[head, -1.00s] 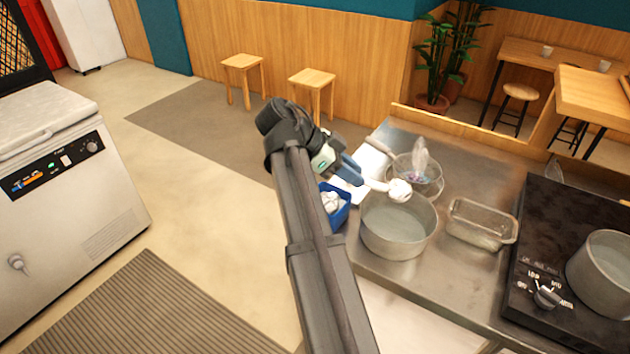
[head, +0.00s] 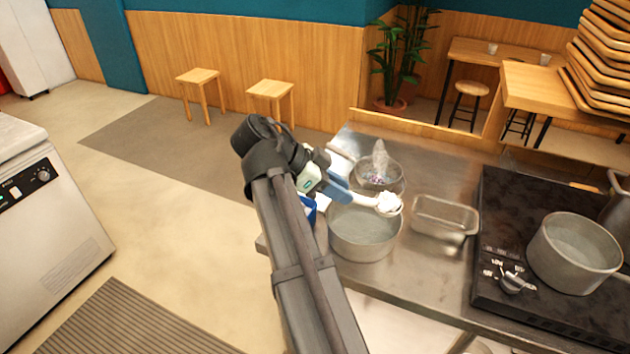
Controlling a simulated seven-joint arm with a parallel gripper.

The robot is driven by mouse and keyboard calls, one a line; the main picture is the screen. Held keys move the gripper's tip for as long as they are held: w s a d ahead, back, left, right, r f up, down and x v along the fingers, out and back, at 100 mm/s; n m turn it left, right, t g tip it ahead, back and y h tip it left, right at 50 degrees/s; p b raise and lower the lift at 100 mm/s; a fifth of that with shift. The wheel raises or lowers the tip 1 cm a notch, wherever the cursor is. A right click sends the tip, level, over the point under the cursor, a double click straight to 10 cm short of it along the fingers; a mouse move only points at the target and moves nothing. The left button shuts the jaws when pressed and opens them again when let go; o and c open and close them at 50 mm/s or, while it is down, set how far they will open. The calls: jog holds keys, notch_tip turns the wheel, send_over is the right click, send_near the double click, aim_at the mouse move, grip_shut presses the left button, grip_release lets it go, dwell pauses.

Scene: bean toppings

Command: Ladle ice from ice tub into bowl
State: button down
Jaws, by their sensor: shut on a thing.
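My gripper (head: 338,188), with blue fingers, is shut on a ladle (head: 365,199). The ladle reaches to the right, and its scoop holds a heap of white ice (head: 388,201). In the picture the scoop overlaps the right back rim of a grey metal pot; its height above the rim is hard to judge. A clear bowl (head: 400,184) stands behind the pot, with something purplish and a pale translucent piece in it; the scoop covers part of its front.
The grey pot (head: 350,250) stands in front of the clear bowl. A rectangular metal pan (head: 445,228) is right of it. A black stove (head: 500,200) with another pot (head: 572,265) fills the right. The steel counter (head: 440,170) is bare behind the pan.

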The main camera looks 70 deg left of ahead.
jog(key=d+n+y, duration=0.1)
jog(key=d+n, duration=0.1)
jog(key=d, duration=0.3)
jog(key=a+f+n+t+y, duration=0.1)
jog(key=n, duration=0.7)
jog(key=f+n+t, duration=0.2)
jog(key=n, duration=0.6)
jog(key=a+f+n+t+y, duration=0.1)
jog(key=f+n+t, duration=0.1)
jog(key=n, duration=0.6)
jog(key=shift+s+a+n+y, duration=0.1)
jog(key=shift+a+n+y, duration=0.2)
jog(key=shift+a, duration=0.05)
dwell(0.7)
